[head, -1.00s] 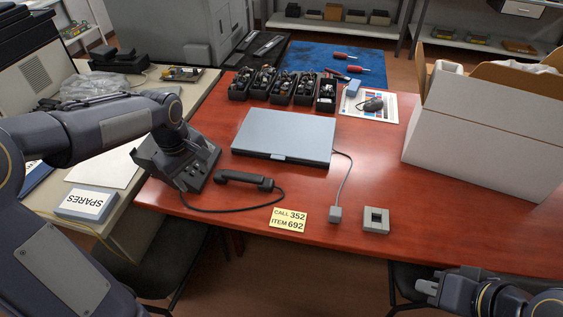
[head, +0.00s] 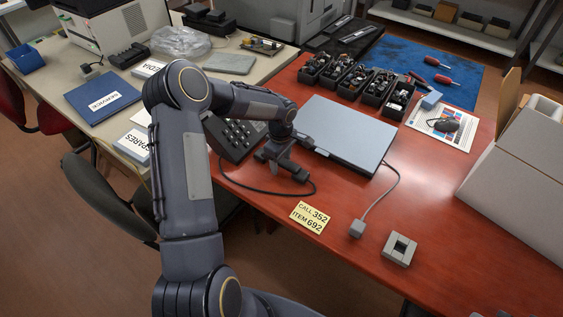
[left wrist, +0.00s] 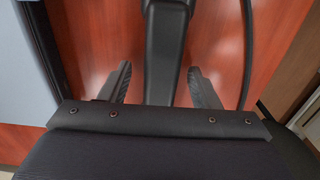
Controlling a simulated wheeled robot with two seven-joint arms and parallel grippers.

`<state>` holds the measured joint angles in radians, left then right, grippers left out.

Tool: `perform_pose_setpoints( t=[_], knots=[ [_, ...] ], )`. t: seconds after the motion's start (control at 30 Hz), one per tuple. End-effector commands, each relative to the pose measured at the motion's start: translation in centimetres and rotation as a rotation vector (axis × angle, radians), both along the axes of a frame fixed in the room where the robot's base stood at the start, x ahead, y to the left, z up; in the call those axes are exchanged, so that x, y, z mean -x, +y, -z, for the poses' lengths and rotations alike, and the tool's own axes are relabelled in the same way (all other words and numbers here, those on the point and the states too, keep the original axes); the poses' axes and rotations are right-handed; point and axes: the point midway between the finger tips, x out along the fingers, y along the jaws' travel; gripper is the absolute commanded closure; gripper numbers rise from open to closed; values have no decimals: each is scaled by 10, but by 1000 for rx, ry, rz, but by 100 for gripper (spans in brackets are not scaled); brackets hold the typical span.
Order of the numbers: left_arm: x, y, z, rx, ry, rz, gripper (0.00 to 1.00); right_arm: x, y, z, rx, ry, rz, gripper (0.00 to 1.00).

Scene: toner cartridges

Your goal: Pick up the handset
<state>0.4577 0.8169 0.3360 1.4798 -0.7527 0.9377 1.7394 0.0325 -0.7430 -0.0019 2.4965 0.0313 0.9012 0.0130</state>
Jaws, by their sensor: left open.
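The dark handset (left wrist: 166,45) lies on the red table and runs between the two fingers of my left gripper (left wrist: 160,82) in the left wrist view. The fingers stand apart, one on each side of its handle, and whether they touch it cannot be told. In the head view my left gripper (head: 277,153) is low over the handset, whose near end (head: 300,174) shows beside it; the rest is largely hidden. The phone base (head: 236,138) is partly behind my left arm. My right gripper is not in view.
A closed grey laptop (head: 345,134) is just right of the handset. A cord (head: 262,191) curls in front. A yellow note (head: 310,217), a grey plug (head: 356,229) and a small grey block (head: 399,249) lie nearby. Parts bins (head: 385,97) and a white box (head: 525,175) stand farther off.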

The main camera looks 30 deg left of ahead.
Motion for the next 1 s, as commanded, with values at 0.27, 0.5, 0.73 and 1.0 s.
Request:
perform_pose_setpoints(
  t=[0.27,0.5,0.73,1.0],
  knots=[
    [0,-1,7,1,-1,2,44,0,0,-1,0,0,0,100],
    [0,-1,7,1,0,2,70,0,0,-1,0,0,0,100],
    [0,-1,6,1,-1,2,96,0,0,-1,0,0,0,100],
    [0,-1,4,0,-2,2,96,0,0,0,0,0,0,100]
  ],
)
